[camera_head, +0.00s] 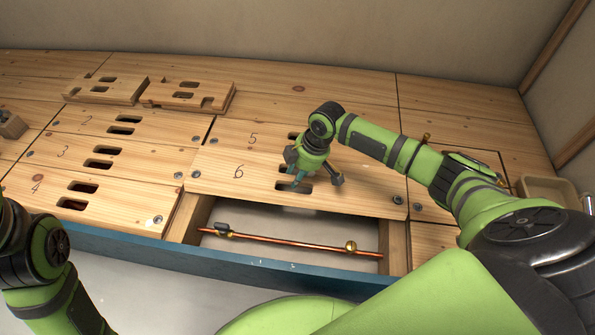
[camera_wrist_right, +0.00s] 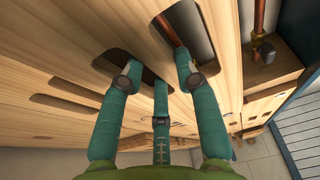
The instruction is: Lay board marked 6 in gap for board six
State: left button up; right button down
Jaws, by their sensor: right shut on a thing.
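The board marked 6 (camera_head: 222,178) is pale wood with two hand slots, at the middle of the bench in the head view. My right gripper (camera_head: 303,182) is over it, shut on it at the slots. In the right wrist view, the teal fingers (camera_wrist_right: 160,84) reach to a slot of the wooden board (camera_wrist_right: 60,58). The open gap (camera_head: 290,220) lies just in front of the board, with a copper pipe (camera_head: 290,243) across it. The board marked 5 (camera_head: 228,133) is directly behind; I cannot tell how far board 6 overlaps it. My left gripper is out of view.
Boards marked 2, 3 (camera_head: 130,152) and 4 (camera_head: 120,205) lie to the left. Two loose slotted boards (camera_head: 222,93) rest at the back left. A tray (camera_head: 535,182) stands at the right. A blue front edge (camera_head: 200,262) bounds the bench.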

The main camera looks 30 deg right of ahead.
aim_at(310, 178)
jog(key=shift+f, duration=0.75)
jog(key=shift+w+r, duration=0.1)
dwell(0.3)
jog(key=shift+p, duration=0.3)
jog(key=shift+f, duration=0.2)
jog(key=c, duration=0.8)
grip_release()
jog(key=shift+f, duration=0.15)
jog(key=v, duration=1.2)
